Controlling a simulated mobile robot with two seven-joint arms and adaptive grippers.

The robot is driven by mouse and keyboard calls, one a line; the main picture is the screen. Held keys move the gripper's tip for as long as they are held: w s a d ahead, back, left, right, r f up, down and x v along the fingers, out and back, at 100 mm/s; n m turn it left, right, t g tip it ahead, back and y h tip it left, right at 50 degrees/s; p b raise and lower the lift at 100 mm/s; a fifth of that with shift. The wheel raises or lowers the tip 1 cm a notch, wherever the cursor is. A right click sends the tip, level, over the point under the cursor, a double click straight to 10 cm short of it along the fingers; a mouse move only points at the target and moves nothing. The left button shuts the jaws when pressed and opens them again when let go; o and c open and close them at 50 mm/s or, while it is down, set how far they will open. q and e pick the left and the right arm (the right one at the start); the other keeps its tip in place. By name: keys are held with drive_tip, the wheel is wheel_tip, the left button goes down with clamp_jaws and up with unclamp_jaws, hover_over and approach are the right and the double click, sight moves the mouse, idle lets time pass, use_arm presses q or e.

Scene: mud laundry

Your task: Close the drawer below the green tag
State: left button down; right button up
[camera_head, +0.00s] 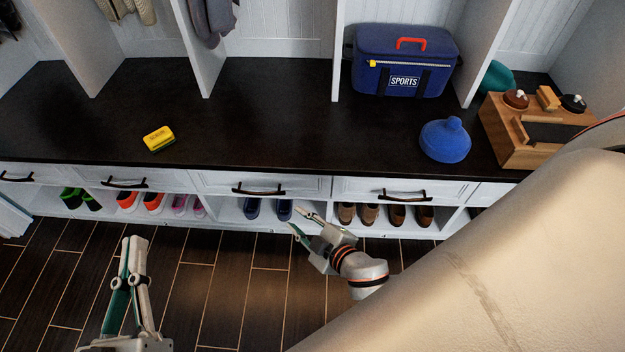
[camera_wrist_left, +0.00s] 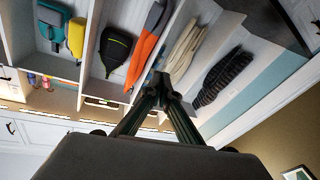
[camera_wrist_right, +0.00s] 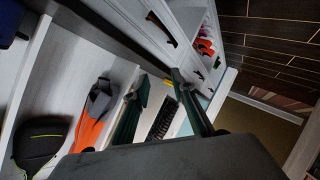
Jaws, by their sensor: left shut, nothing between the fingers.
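A row of white drawers with black handles runs under the dark bench top. The far-left drawer handle (camera_head: 17,177), second handle (camera_head: 125,184), third handle (camera_head: 258,190) and fourth handle (camera_head: 405,196) show in the head view. I cannot make out a green tag or tell which drawer stands open. My left gripper (camera_head: 136,241) is shut and empty, over the floor in front of the second drawer. Its fingertips meet in the left wrist view (camera_wrist_left: 162,76). My right gripper (camera_head: 303,221) is open and empty, near the lower shelf between the third and fourth drawers.
Shoes (camera_head: 253,208) stand in cubbies below the drawers. The floor (camera_head: 225,280) in front is clear.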

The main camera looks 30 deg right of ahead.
use_arm(q)
drive_tip(key=shift+s+d+r, duration=0.2)
drive_tip(key=shift+r, duration=0.45)
use_arm(e)
drive_tip(key=s, duration=0.2)
drive_tip(key=shift+s+r+m, duration=0.35)
drive_tip(key=shift+m, duration=0.05)
use_arm(q)
drive_tip(key=shift+f+p, duration=0.1)
drive_tip(key=shift+p, duration=0.2)
